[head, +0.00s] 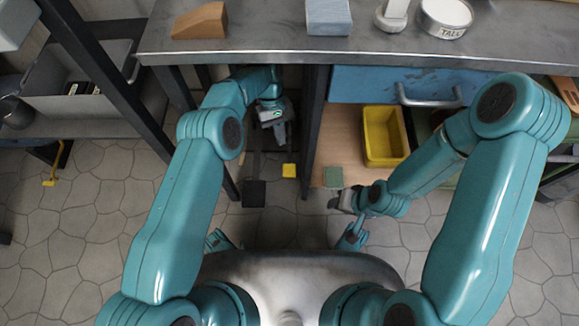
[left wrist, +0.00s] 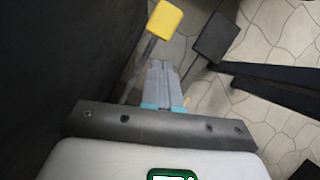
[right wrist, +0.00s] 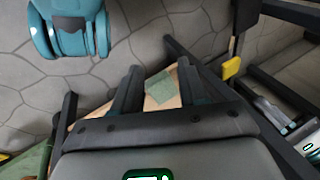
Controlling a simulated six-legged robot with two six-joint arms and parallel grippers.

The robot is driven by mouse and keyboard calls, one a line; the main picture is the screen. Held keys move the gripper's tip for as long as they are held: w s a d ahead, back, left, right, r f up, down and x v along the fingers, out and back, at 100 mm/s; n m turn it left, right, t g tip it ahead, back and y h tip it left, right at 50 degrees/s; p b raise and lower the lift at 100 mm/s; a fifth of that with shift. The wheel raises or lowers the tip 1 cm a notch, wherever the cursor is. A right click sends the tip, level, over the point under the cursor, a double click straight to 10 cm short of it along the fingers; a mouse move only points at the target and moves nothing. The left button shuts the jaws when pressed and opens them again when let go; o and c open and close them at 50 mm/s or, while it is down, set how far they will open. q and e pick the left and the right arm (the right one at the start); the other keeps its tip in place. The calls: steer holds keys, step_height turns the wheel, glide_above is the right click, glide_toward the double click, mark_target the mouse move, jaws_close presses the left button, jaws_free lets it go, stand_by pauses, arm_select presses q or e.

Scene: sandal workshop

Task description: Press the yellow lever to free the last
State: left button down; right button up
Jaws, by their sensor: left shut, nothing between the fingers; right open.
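The yellow lever ends in a yellow pad (head: 289,170), low under the bench; a black pad (head: 254,193) sits beside it. In the left wrist view the yellow pad (left wrist: 164,19) is on a thin dark bar, just beyond my fingertips, with the black pad (left wrist: 219,37) to its right. My left gripper (head: 279,138) is shut and empty, pointing down under the bench, apart from the yellow pad. My right gripper (head: 340,201) is open and empty, low near the wooden shelf; in the right wrist view the yellow pad (right wrist: 231,68) is off to its right. I cannot make out the last.
The grey bench top (head: 260,48) carries a wooden wedge (head: 202,22), a blue-grey block (head: 328,17) and a talc tin (head: 445,17). Below are a blue drawer (head: 365,86), a yellow bin (head: 384,136) and a green square (head: 333,177). Dark bench legs flank my left arm.

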arm_select(q)
steer(key=shift+b+v, duration=1.2)
steer(key=shift+v, duration=1.2)
arm_select(e)
steer(key=shift+w+d+f+t, duration=0.15)
steer(key=shift+w+f, duration=0.2)
steer(key=shift+f, duration=0.2)
steer(key=shift+w+f+t, duration=0.15)
steer(key=shift+w+f, duration=0.2)
steer(key=shift+f, duration=0.15)
arm_select(q)
steer(key=shift+w, duration=0.1)
